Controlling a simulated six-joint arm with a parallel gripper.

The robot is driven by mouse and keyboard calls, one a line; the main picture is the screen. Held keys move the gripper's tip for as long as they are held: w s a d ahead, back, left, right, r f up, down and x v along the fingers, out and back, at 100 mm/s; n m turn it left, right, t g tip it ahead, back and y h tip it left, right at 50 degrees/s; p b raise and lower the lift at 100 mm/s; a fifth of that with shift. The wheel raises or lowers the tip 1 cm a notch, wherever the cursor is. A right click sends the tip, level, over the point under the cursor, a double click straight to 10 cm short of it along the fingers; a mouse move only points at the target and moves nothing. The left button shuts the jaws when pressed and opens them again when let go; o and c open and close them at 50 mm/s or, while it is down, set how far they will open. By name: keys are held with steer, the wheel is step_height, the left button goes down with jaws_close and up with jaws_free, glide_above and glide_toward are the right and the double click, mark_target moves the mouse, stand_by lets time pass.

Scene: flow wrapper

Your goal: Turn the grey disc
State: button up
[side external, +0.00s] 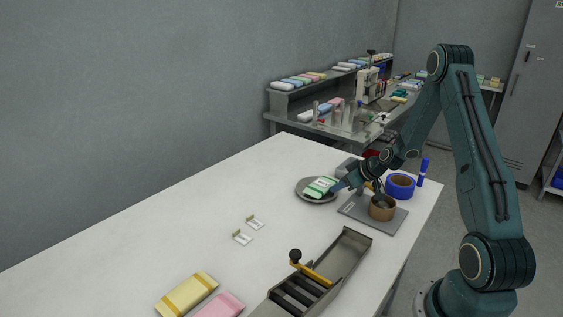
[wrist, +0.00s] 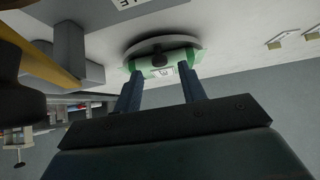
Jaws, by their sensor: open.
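The grey disc (side external: 303,192) lies flat on the white table near its far end. A green and white packet (side external: 320,186) rests on the disc, and its label faces up. In the wrist view the disc (wrist: 191,42) and the packet (wrist: 183,70) show just beyond my fingertips. My gripper (side external: 340,187) is open at the disc's right side, by the packet's end. In the wrist view the two blue fingers of my gripper (wrist: 159,78) are apart with the packet's end in front of them. I cannot tell whether they touch the packet.
A grey plate (side external: 393,222) with a brown cup-like part (side external: 381,208) stands right of the disc. A blue tape roll (side external: 400,187) and blue marker (side external: 422,172) stand behind it. A metal channel with a yellow lever (side external: 314,273) lies in front.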

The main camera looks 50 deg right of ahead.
steer(key=shift+x, duration=0.85)
jaws_close()
steer(key=shift+d, duration=0.1)
steer(key=shift+d+n+y, duration=0.4)
steer(key=shift+n+y, duration=0.3)
steer(key=shift+n, duration=0.1)
jaws_free()
